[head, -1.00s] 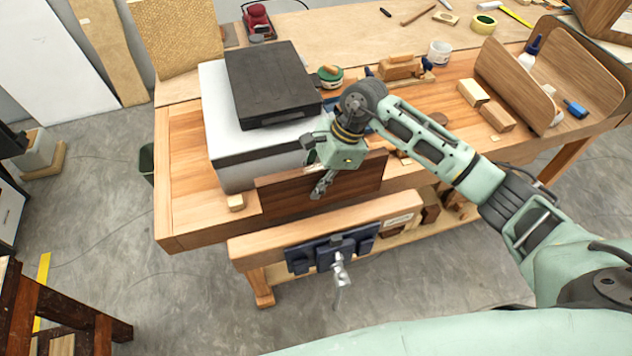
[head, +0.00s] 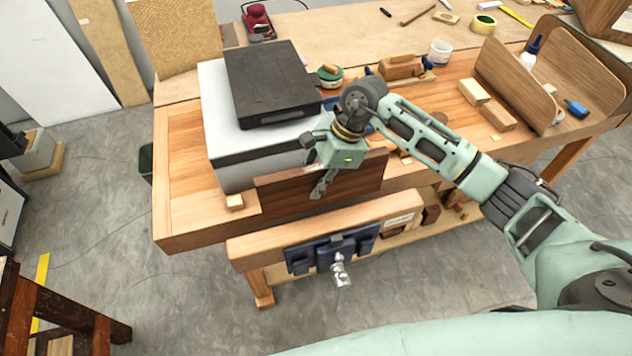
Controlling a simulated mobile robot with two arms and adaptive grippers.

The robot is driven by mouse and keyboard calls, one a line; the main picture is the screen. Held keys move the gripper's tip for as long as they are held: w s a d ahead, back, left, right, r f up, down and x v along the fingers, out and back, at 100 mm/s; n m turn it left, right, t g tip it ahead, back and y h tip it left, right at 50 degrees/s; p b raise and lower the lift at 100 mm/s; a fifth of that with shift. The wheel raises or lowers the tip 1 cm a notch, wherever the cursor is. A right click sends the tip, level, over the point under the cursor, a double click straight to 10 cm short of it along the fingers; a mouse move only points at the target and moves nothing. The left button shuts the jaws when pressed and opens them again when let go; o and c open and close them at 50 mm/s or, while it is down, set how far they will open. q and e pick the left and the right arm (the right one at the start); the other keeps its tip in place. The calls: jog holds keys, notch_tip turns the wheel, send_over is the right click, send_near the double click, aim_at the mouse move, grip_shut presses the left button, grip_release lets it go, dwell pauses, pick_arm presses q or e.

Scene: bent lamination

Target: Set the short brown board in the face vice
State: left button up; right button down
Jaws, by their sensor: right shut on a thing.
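The short brown board (head: 285,194) stands on edge near the front of the workbench, in front of the grey-white box. My right gripper (head: 321,187) is shut on the upper edge of the board, near its middle. The face vice (head: 332,252) is on the bench front below, with a wooden jaw (head: 290,235), dark blue metalwork and a silver screw. The board's lower edge is close to the gap behind the wooden jaw; I cannot tell how deep it sits. My left gripper is not in view.
A white-grey box (head: 230,170) with a black case (head: 270,85) on top stands just behind the board. Curved wooden panels (head: 515,85) and loose blocks (head: 487,108) occupy the right. The bench's left end is clear.

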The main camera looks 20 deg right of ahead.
dwell(0.4)
jog(key=shift+r+b, duration=0.1)
jog(key=shift+b, duration=0.65)
dwell(0.9)
jog(key=shift+f+b, duration=2.6)
jog(key=shift+b, duration=0.75)
dwell(2.3)
jog(key=c, duration=1.5)
grip_release()
jog(key=shift+c, duration=0.2)
